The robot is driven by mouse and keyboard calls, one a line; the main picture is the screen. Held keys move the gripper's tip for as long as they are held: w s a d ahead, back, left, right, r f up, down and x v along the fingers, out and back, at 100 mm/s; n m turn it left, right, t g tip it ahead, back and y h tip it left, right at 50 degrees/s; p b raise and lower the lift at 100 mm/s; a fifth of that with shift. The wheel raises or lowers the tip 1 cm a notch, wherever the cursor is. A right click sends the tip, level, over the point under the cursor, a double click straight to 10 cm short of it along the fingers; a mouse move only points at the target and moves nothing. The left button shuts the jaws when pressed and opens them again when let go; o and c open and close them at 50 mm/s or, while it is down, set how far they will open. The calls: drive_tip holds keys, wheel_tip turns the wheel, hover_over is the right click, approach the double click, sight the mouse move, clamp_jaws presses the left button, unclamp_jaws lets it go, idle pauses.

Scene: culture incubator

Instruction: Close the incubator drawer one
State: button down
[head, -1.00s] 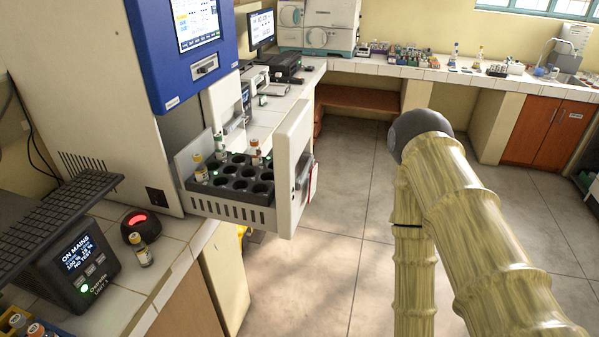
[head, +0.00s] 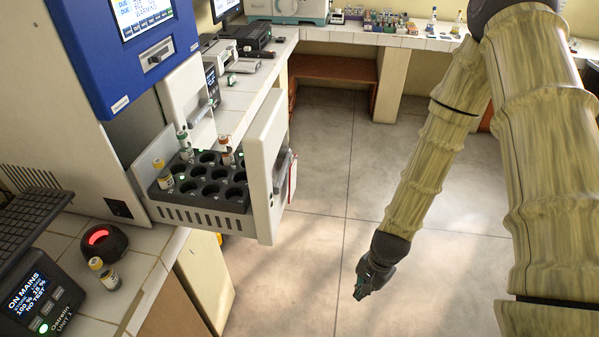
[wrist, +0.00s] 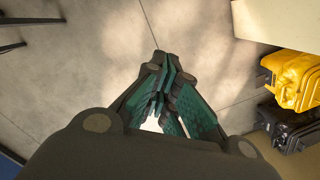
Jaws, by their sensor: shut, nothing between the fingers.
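The incubator (head: 60,120) is a large white cabinet with a blue front panel at the left of the head view. An incubator drawer (head: 200,217) is pulled out toward the right. It holds a black rack (head: 206,187) with several capped vials in some wells. The drawer's white front (head: 264,170) has a handle (head: 282,168) on its outer face. A second white front (head: 187,100) stands behind it. My gripper (head: 362,291) is shut and empty, to the right of and below the drawer front, apart from it over the floor. It also shows in the wrist view (wrist: 163,68).
A tiled bench (head: 150,255) beside the incubator holds a black device with a red light (head: 103,241), a loose vial (head: 103,273) and a power unit (head: 40,295). In the wrist view, yellow (wrist: 296,78) and black (wrist: 288,125) cases lie at right. Open floor surrounds my gripper.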

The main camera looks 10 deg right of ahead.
drive_tip(key=w+a+r+m+t+y+p, duration=0.1)
drive_tip(key=w+r+m+y, duration=0.15)
drive_tip(key=w+r, duration=0.55)
drive_tip(key=w+a+r+m+t+y, duration=0.15)
drive_tip(key=w+r+m, duration=0.25)
drive_tip(key=r, duration=0.9)
drive_tip(key=w+a+r+m+t+y+p, duration=0.1)
drive_tip(key=w+r+m+y, duration=0.25)
drive_tip(key=w+r, duration=0.45)
drive_tip(key=w+a+f+p, duration=0.1)
drive_tip(key=a+f+p, duration=0.3)
drive_tip(key=a, duration=0.7)
drive_tip(key=shift+w+f, duration=0.15)
drive_tip(key=shift+w, duration=0.25)
drive_tip(key=shift+g, duration=0.25)
drive_tip(key=shift+a, duration=0.25)
